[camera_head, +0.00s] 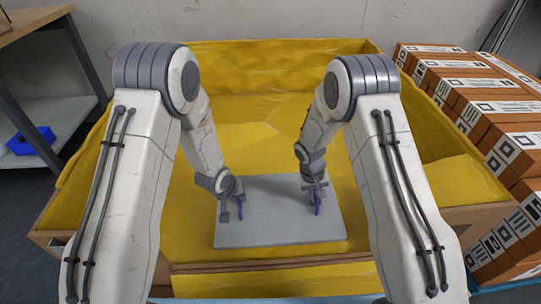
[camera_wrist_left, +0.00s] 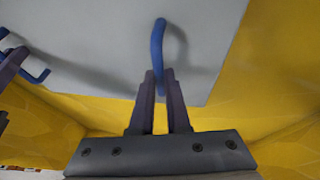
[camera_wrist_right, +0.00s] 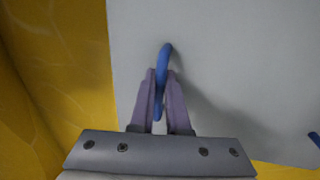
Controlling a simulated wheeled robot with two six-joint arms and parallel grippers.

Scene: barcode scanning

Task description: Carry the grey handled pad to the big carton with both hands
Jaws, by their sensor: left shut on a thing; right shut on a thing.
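The grey pad (camera_head: 270,222) is a flat rectangular sheet with blue handles, inside the big carton (camera_head: 365,262), which has a yellow lining. My left gripper (camera_head: 239,205) is shut on a blue handle, which shows in the left wrist view (camera_wrist_left: 158,45). My right gripper (camera_head: 317,203) is shut on the other blue handle, which shows in the right wrist view (camera_wrist_right: 164,65). The pad looks roughly level over the yellow lining. I cannot tell whether its underside touches the lining.
Brown cartons with white labels (camera_head: 490,95) are stacked at the right. A shelf table (camera_head: 55,105) with a blue bin (camera_head: 32,141) stands at the left. The yellow carton walls surround the pad. Free yellow area lies behind the pad.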

